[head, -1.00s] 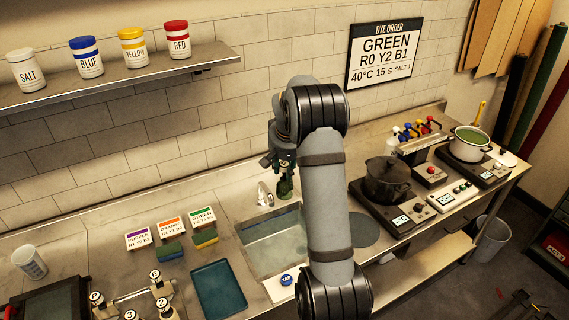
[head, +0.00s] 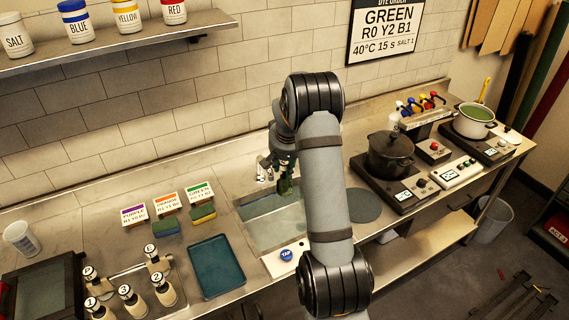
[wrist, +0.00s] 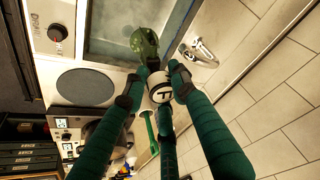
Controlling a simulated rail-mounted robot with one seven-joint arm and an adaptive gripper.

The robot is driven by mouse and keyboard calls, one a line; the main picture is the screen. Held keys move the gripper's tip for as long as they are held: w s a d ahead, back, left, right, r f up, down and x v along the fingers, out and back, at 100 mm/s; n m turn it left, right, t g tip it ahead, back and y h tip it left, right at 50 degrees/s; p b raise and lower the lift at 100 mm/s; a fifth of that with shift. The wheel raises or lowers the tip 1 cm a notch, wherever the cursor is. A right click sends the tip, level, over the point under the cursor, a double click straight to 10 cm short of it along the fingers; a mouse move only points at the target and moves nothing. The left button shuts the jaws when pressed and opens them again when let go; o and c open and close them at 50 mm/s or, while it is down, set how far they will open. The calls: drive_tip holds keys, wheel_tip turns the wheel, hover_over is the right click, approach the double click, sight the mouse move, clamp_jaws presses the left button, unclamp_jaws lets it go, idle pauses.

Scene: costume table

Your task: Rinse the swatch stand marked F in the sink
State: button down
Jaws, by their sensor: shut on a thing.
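My gripper (head: 279,165) is shut on the swatch stand marked F, whose round white F end (wrist: 161,90) shows between the fingers in the wrist view. A mottled green swatch (wrist: 145,46) is by the fingertips on the sink side. It also shows as a dark green piece below my gripper in the head view (head: 286,188). The sink (head: 272,226) is a steel basin just in front of and below the held stand. Whether the swatch touches the basin cannot be told. The faucet (wrist: 199,53) stands close beside the fingers.
The TAP button (head: 286,255) is on the sink's front edge. A blue tray (head: 216,267), sponges (head: 203,215) and a rack of numbered stands (head: 130,296) are left. A dark lidded pot (head: 390,153) stands on a hot plate to the right.

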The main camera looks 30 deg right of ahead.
wheel_tip(320, 180, down, 23)
drive_tip(key=b, duration=1.7)
drive_tip(key=shift+f+b, duration=0.15)
drive_tip(key=shift+b, duration=0.15)
drive_tip(key=shift+a+b, duration=0.55)
drive_tip(key=shift+a, duration=0.55)
drive_tip(key=d, duration=0.4)
drive_tip(key=shift+d+p, duration=0.25)
drive_tip(key=shift+p, duration=0.1)
